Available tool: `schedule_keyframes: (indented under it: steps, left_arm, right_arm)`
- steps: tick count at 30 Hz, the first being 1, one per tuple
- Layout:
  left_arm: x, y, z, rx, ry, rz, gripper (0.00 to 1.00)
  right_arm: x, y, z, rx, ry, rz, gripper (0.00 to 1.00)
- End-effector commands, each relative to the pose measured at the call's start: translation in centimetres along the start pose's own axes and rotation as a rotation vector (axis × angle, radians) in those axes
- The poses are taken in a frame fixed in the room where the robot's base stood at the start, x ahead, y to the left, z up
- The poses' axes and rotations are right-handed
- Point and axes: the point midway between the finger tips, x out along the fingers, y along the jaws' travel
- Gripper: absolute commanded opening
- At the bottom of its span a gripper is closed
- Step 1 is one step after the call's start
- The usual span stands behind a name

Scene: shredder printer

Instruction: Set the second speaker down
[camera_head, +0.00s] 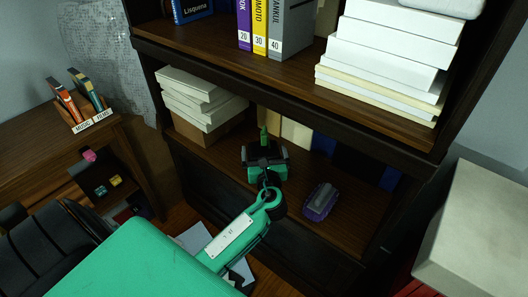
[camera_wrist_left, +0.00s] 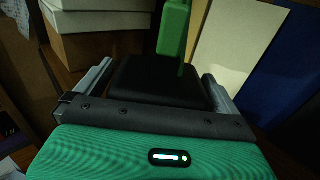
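My left gripper (camera_head: 265,158) reaches over the lower shelf (camera_head: 352,222) of the dark bookcase. A black block, which I take to be the speaker (camera_wrist_left: 160,82), fills the gap between its two grey fingers in the left wrist view. The fingers appear to touch its sides, so the gripper looks shut on it. I cannot tell whether its underside touches the shelf. A green upright thing (camera_head: 263,138) shows just beyond it; whether they are joined is unclear. A purple device with a grey top (camera_head: 320,201) lies on the same shelf to the right. My right gripper is not in view.
White stacked boxes or books (camera_head: 202,98) stand left of the gripper. A cream panel (camera_head: 296,134) and a blue one (camera_head: 323,144) stand behind. The upper shelf (camera_head: 215,47) overhangs. Bare shelf surrounds the purple device. A pale box (camera_head: 482,230) stands at the right.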

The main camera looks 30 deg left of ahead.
Motion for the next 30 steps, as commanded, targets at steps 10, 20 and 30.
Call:
schedule_keyframes:
  steps: [10, 20, 30]
  left_arm:
    - [-4.5, 0.0, 0.2, 0.000, 0.003, -0.002, 1.00]
    - [-10.7, 0.0, 0.3, 0.000, 0.002, -0.001, 1.00]
    - [-13.6, 0.5, -2.2, -0.282, 0.150, -0.036, 1.00]
  right_arm:
    - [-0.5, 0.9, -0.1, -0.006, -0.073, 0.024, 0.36]
    - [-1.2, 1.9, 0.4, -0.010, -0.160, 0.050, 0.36]
    - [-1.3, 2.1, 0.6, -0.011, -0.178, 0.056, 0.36]
